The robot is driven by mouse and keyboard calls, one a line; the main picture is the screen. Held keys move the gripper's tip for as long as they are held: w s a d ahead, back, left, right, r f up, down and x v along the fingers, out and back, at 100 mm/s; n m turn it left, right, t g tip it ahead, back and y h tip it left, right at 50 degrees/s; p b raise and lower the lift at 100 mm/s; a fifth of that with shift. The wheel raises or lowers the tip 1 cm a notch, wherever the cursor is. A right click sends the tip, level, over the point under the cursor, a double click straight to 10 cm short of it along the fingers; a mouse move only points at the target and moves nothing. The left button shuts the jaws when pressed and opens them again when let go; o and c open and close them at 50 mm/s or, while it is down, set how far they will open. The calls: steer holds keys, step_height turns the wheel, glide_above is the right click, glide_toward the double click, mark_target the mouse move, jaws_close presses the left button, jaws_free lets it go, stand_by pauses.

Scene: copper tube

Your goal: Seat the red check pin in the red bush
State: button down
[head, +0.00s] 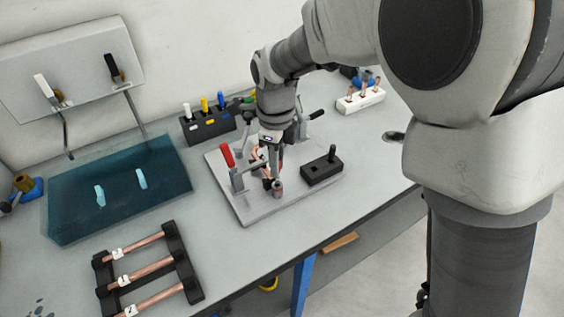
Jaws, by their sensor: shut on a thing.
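My gripper (270,178) points down over the grey fixture plate (242,209), in the middle of the bench. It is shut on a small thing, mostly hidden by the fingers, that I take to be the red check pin. A short grey upright bush with a reddish tint (277,189) stands on the plate, just at the right of the fingertips. I cannot tell whether the pin touches it or is in it. Copper tube (259,153) shows partly behind the gripper.
A red-handled clamp (228,156) stands close left of my gripper, a black block with a post (322,168) at the right. Behind are a dark rack with coloured-top pins (208,125) and a white holder (360,100). A tube rack (148,270) lies front left.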

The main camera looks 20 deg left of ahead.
mark_target(277, 184)
steer(key=shift+f, duration=2)
steer(key=shift+f, duration=0.15)
steer(key=c, duration=0.8)
jaws_free()
step_height(277, 184, up, 12)
steer(key=shift+f+p, duration=0.1)
steer(key=shift+p, duration=0.3)
steer(key=shift+r, duration=0.25)
steer(key=shift+r, duration=0.1)
